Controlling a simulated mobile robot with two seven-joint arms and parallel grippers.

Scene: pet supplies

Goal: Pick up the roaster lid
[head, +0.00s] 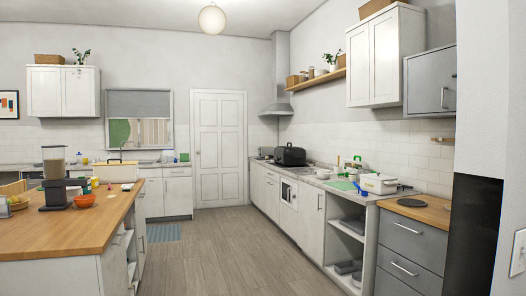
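A black rounded object that looks like a roaster (291,157) stands toward the far part of the right-hand counter, near the range hood. Its top looks covered, but it is too small to tell the lid from the body. Neither of my grippers is in the head view.
The right counter (322,182) also holds a white container (379,184), a green mat (342,185) and a dark round disc (412,202). The wooden floor (215,250) between is clear.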

